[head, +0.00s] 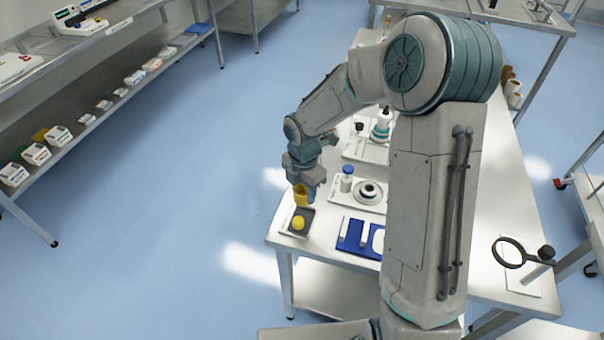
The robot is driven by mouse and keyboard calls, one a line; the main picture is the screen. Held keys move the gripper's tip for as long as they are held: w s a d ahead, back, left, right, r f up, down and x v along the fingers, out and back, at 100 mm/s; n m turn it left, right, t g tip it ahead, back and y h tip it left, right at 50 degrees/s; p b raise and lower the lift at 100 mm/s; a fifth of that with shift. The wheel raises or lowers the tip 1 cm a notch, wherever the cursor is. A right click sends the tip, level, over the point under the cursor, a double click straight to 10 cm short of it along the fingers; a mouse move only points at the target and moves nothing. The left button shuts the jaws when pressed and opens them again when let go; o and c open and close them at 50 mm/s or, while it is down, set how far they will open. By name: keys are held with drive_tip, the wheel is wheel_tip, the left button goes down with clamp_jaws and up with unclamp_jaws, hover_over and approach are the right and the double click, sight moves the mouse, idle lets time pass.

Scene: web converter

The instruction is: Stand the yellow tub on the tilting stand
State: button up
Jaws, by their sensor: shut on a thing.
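My gripper (309,196) points down over the near left corner of the white table and is shut on the yellow tub (299,194). Part of the tub is hidden by the fingers. Just below it, a dark square plate (302,214) on a white sheet bears a round yellow piece (298,223). I cannot tell whether the tub touches the plate or this piece. A round grey and white fixture with a dark ring (370,191) stands on a white board to the right. I cannot tell for sure which of these is the tilting stand.
A small blue-capped bottle (346,179) stands beside the round fixture. A blue tray (357,238) with white pieces lies in front. A black ring on a holder (509,252) rises at the right. My arm hides the table's middle.

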drive_tip(key=shift+s+f+b, duration=0.1)
drive_tip(key=shift+f+b, duration=2.95)
drive_tip(key=shift+f, duration=0.75)
drive_tip(key=o, duration=1.1)
